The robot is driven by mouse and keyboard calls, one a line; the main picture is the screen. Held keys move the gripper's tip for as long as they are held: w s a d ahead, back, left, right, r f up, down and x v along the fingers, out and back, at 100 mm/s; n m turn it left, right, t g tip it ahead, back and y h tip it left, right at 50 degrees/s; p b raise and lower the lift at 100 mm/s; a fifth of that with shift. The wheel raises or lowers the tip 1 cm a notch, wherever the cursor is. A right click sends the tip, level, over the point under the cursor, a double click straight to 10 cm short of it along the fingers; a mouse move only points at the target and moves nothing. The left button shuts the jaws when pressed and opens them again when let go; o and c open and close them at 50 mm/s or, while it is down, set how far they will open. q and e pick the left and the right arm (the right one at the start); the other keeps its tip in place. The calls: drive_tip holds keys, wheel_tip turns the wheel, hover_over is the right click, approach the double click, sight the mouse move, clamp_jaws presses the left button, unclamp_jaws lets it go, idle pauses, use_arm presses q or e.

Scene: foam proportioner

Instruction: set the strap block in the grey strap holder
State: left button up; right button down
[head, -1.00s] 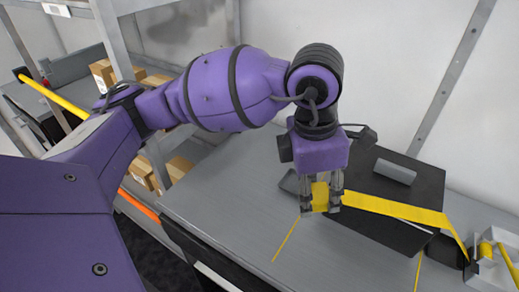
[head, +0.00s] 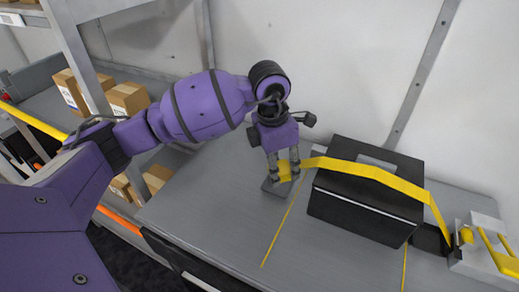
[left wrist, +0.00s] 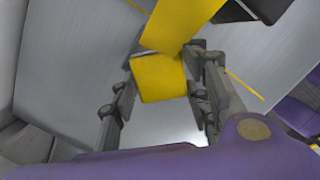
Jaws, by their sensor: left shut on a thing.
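My left gripper (head: 283,172) points down and is shut on the yellow strap block (head: 285,178) at the end of a yellow strap (head: 365,172). The left wrist view shows the block (left wrist: 158,78) between the two fingers, with the strap (left wrist: 185,22) running off it at the top. The grey strap holder (head: 272,188) is low on the bench, right at the fingertips and partly hidden by them. I cannot tell whether the block touches it or sits in it. My right gripper is not in view.
The strap crosses a black box (head: 365,208) to a grey metal unit (head: 480,262) with yellow parts at the right. Thin yellow lines mark the grey bench (head: 215,215). The bench is clear left of the holder. Shelves with cardboard boxes (head: 128,98) stand at the left.

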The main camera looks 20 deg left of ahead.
use_arm(q)
drive_tip(key=shift+w+f, duration=0.4)
drive_tip(key=f, duration=0.3)
drive_tip(key=shift+w+a+f, duration=0.2)
drive_tip(key=shift+w+f, duration=0.1)
drive_tip(key=shift+f, duration=0.25)
drive_tip(key=o, duration=1.3)
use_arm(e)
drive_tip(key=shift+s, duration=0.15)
